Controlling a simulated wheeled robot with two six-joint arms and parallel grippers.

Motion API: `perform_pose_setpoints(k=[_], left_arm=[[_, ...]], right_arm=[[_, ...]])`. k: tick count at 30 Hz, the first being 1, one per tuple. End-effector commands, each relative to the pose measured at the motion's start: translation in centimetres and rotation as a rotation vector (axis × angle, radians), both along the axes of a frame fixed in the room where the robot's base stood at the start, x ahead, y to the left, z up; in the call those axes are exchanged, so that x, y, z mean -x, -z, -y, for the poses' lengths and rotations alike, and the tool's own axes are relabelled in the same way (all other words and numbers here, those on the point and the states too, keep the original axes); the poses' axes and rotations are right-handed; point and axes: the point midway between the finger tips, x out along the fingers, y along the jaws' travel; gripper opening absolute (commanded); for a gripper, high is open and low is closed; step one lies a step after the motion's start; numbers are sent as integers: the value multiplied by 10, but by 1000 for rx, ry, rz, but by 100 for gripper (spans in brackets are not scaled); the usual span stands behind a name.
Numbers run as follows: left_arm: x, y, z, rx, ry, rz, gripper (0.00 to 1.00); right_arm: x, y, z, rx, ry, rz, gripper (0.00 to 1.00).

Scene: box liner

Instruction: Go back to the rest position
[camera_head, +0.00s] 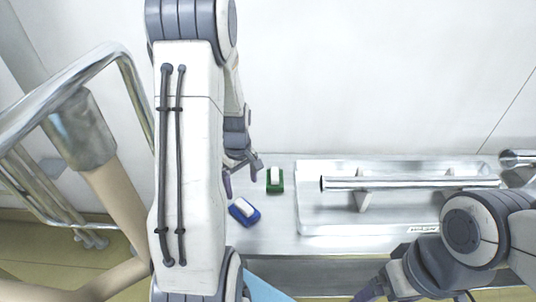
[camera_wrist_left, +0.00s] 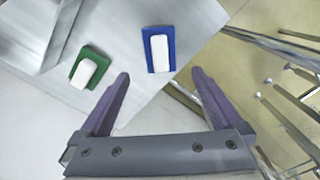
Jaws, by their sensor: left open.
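My left gripper (camera_head: 243,178) is open above the left part of the metal table. Its two purple fingers also show in the left wrist view (camera_wrist_left: 160,76), with nothing held between them. A blue box (camera_head: 251,220) with a white piece in it lies on the table near the gripper; it also shows beyond the fingertips in the left wrist view (camera_wrist_left: 150,61). A green box (camera_head: 275,190) with a white piece in it lies just right of the gripper. My right gripper (camera_head: 415,296) is at the bottom right, partly cut off; its jaw opening cannot be made out.
A metal tray (camera_head: 309,228) on the right of the table holds a shiny tube (camera_head: 410,183) on supports. A metal-railed chair (camera_head: 85,130) stands at the left. A white wall (camera_head: 380,80) is behind the table.

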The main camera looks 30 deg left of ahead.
Motion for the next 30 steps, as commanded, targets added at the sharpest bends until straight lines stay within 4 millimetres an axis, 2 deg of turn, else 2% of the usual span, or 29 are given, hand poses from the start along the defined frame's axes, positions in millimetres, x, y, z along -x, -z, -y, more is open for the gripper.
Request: perform_pose_setpoints(k=[5,15,23,24,30], left_arm=[[1,20,1,3,0,-5,100],[1,85,1,3,0,-6,100],[1,126,0,1,0,-2,100],[-1,112,-1,-2,0,4,100],[-1,91,0,-1,0,2,100]], right_arm=[[0,1,0,0,0,0,92],[0,2,0,0,0,0,92],[0,5,0,0,0,0,92],[0,1,0,0,0,0,92],[0,3,0,0,0,0,92]])
